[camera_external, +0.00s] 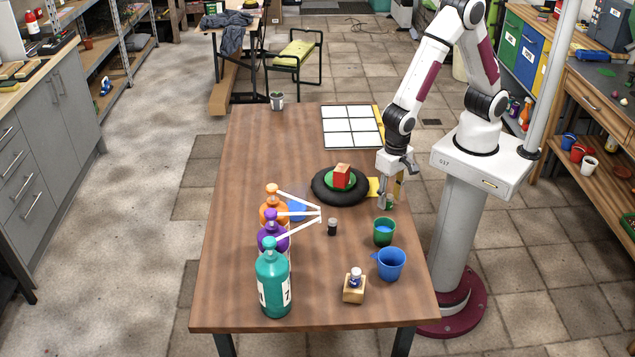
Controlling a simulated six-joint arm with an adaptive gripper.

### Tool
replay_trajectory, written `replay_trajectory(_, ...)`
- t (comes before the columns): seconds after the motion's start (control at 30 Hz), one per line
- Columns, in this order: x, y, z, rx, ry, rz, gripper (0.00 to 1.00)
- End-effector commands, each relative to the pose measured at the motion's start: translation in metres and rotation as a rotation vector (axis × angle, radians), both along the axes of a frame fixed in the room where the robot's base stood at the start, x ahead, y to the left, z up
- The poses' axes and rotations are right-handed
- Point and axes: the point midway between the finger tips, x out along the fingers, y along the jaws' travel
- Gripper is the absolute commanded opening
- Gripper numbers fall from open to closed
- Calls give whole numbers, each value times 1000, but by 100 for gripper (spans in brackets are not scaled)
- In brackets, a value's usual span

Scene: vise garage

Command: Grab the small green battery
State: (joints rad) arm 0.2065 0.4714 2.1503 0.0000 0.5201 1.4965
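My gripper (388,203) points down at the right edge of the wooden table, behind the green cup. A small green thing (390,205), which looks like the green battery, shows between or just beside the fingertips. It is mostly hidden and tiny, so I cannot tell whether the fingers are closed on it or whether it touches the table. A small dark cylinder (332,227), like a black battery, stands upright on the table left of the green cup. Another small dark cylinder with a pale band (355,275) sits on a wooden block (354,294).
A green cup (384,238) and a blue cup (391,267) stand close in front of my gripper. A black tire (326,197) holding a green disc and red block (341,176) lies to its left. Orange, purple and teal bottles (273,285) stand at the left. A white-panelled board (352,126) lies behind.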

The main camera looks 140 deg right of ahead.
Motion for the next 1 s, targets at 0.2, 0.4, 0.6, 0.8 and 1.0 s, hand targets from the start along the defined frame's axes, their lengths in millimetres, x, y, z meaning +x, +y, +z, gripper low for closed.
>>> replay_trajectory(0.2,0,0,-12,0,1,0,37)
replay_trajectory(0.4,0,0,-12,0,0,0,37)
replay_trajectory(0.6,0,0,-12,0,0,0,37)
replay_trajectory(0.8,0,0,-12,0,0,0,16)
replay_trajectory(1.0,0,0,-12,0,0,0,0)
